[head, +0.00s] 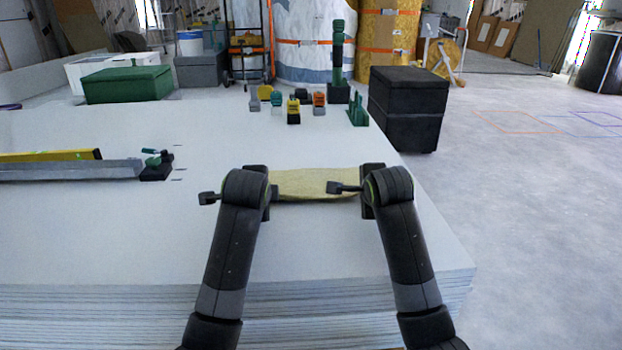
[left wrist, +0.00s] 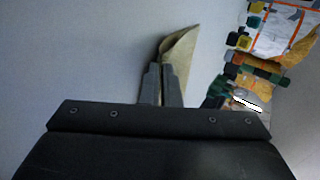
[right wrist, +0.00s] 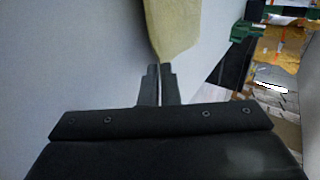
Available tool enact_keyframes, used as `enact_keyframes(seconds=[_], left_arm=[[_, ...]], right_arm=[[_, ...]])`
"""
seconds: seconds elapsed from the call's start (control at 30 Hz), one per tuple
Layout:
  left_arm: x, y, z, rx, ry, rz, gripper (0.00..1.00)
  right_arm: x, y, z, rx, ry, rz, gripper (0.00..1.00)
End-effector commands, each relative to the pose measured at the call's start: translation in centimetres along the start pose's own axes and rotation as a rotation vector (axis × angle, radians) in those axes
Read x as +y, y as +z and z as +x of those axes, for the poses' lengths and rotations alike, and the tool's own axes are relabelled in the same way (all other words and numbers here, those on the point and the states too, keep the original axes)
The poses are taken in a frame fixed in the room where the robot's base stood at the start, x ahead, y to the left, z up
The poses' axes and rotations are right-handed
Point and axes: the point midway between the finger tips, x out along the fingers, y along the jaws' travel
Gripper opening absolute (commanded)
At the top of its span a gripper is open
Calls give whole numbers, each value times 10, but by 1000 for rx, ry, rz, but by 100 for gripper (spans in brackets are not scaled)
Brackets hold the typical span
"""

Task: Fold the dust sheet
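The dust sheet (head: 315,184) is a pale yellow-beige cloth, lying as a narrow band between my two wrists on the stacked boards in the head view. My left gripper (left wrist: 160,70) is shut on one end of it; the sheet (left wrist: 180,48) rises in a fold from the fingertips in the left wrist view. My right gripper (right wrist: 158,70) is shut on the other end; the sheet (right wrist: 172,28) narrows to the fingertips in the right wrist view. In the head view the wrists hide both sets of fingertips and the sheet's ends.
The white board stack (head: 90,235) is clear at front left. A yellow level (head: 50,155) and a metal rail (head: 70,170) lie at left. A black box (head: 408,105) stands beyond the right edge.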

Motion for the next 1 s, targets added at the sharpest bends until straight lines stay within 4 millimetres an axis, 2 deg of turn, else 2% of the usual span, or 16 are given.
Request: enact_keyframes(seconds=[0.07,0.3,0.6,0.8,1.0], left_arm=[[0,0,0,0,1,0,9],[0,0,0,0,2,0,40],[-4,0,-5,0,1,0,40],[-20,-1,-31,1,-3,0,40],[-29,-1,-63,2,-2,-1,40]], right_arm=[[0,0,0,0,1,0,9],[0,0,0,0,1,0,40],[-4,0,-5,0,0,0,40],[-20,0,-31,-1,-3,0,40],[-29,0,-63,-1,-3,0,40]])
